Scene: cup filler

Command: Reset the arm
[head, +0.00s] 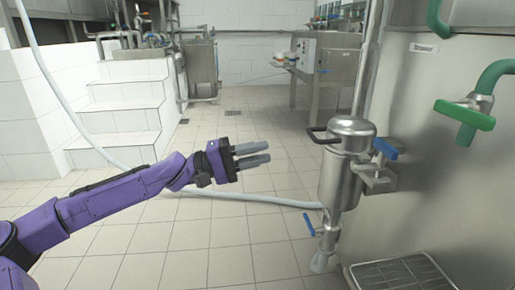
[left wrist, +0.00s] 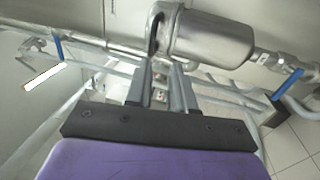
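My left arm is purple and reaches in from the left in the head view. Its gripper (head: 252,155) has two grey fingers pointing right, with a gap between them, and nothing is held. The fingers also show in the left wrist view (left wrist: 161,88), parted, with the steel filler vessel beyond them. The filler vessel (head: 341,165) is a steel cylinder with a dark handle (head: 322,134), to the right of my gripper and apart from it. It shows at the top of the left wrist view (left wrist: 212,40). My right gripper is not in view.
A blue-handled valve (head: 385,148) and a lower blue lever (head: 309,224) are on the filler. A green-handled valve (head: 464,114) juts from the steel tank (head: 440,190) at right. A grey hose (head: 240,196) crosses the tiled floor. White steps (head: 125,110) stand behind my arm.

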